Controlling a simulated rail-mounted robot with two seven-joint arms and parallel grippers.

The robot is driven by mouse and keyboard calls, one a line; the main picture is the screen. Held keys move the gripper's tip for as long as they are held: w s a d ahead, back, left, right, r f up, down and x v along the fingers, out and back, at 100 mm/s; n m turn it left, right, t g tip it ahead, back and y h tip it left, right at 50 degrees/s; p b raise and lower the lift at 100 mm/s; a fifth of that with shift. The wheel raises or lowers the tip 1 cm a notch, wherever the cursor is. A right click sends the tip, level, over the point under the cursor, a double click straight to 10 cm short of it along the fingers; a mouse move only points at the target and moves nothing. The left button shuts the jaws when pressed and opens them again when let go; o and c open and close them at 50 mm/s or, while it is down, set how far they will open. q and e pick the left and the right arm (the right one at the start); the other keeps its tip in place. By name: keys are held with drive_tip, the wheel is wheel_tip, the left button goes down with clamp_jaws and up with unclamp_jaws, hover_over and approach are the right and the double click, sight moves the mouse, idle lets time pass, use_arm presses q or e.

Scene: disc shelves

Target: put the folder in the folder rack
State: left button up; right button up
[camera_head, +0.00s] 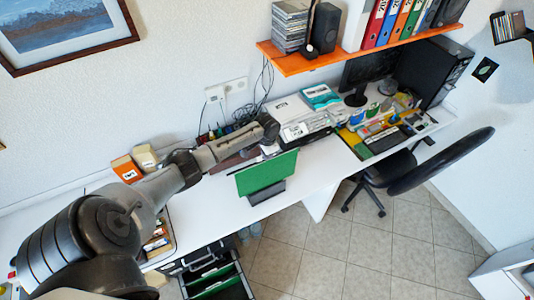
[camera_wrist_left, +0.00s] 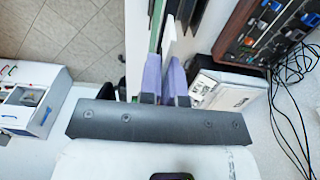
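A green folder (camera_head: 267,172) stands upright near the front edge of the white desk. Its lower edge is at a dark, low rack-like piece (camera_head: 266,192); whether it sits inside that piece is hidden. My left gripper (camera_head: 272,148) is over the folder's top edge. In the left wrist view, the purple fingers of my left gripper (camera_wrist_left: 165,82) are close together around a thin pale edge, seemingly the folder (camera_wrist_left: 168,38). A green strip and dark upright plates show beyond it. My right gripper is not in view.
A wood-sided mixer (camera_wrist_left: 268,25) and cables lie beside the gripper. An open drawer (camera_head: 217,283) with green hanging files is below the desk. An orange shelf (camera_head: 355,43) holds binders above. A black chair (camera_head: 385,172) stands to the right.

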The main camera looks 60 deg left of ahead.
use_arm(q)
drive_tip(key=o, duration=0.4)
drive_tip(key=shift+r, duration=0.1)
wheel_tip(320, 180, up, 12)
drive_tip(key=s+d+f+m, duration=0.1)
drive_tip(key=s+d+f, duration=0.3)
drive_tip(key=d, duration=0.3)
drive_tip(key=s+d+f+m+b, duration=0.1)
drive_tip(key=s+d+f, duration=0.25)
drive_tip(key=d, duration=0.35)
drive_tip(key=s+d+f+m, duration=0.1)
drive_tip(key=s+d+f, duration=0.2)
drive_tip(key=d+f, duration=0.3)
drive_tip(key=s+d+r+n+t, duration=0.1)
drive_tip(key=s+d+r+t, duration=0.2)
drive_tip(key=s+d, duration=1)
drive_tip(key=shift+s+r+n+t, duration=0.3)
drive_tip(key=shift+s+r, duration=0.65)
drive_tip(key=shift+r, duration=0.65)
